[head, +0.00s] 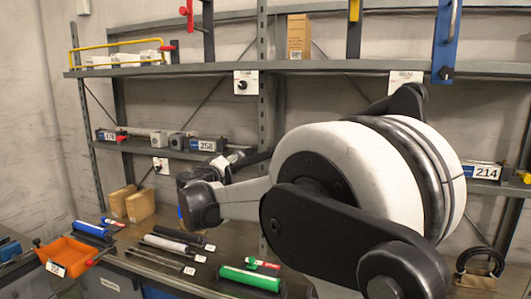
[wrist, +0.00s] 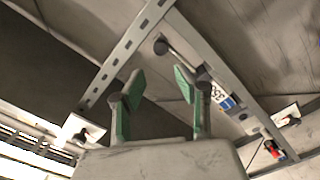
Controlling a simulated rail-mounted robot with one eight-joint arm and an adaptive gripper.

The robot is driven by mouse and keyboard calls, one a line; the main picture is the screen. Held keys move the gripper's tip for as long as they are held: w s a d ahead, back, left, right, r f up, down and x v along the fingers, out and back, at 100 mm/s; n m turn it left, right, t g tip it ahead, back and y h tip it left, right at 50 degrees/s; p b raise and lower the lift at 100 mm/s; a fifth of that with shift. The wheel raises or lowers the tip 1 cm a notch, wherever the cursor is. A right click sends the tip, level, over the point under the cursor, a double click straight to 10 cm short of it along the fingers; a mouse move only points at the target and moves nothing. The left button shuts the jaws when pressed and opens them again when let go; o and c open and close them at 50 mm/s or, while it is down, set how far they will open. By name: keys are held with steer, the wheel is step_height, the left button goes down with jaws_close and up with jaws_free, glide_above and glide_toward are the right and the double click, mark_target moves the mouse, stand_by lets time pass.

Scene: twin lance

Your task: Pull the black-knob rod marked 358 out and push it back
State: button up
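The rod unit marked 358 (head: 206,145) is a dark block with a blue and white label on the middle shelf. Its label also shows, rotated, in the wrist view (wrist: 221,97). In the wrist view a black round knob (wrist: 162,46) sits on the end of a thin rod that runs toward that block. My gripper (wrist: 158,78) is open and empty, with its two green-padded fingers apart. The knob appears beyond the fingertips, above the gap between them, not touched.
Another unit with a red knob (head: 121,138) is on the same shelf at left; unit 214 (head: 482,171) is at right. A grey upright post (wrist: 125,52) runs near the fingers. Below are an orange tray (head: 67,255), cardboard boxes (head: 140,206) and a green cylinder (head: 250,278) on the bench.

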steer(key=p+x, duration=0.2)
steer(key=x, duration=1)
steer(key=shift+w, duration=0.4)
jaws_close()
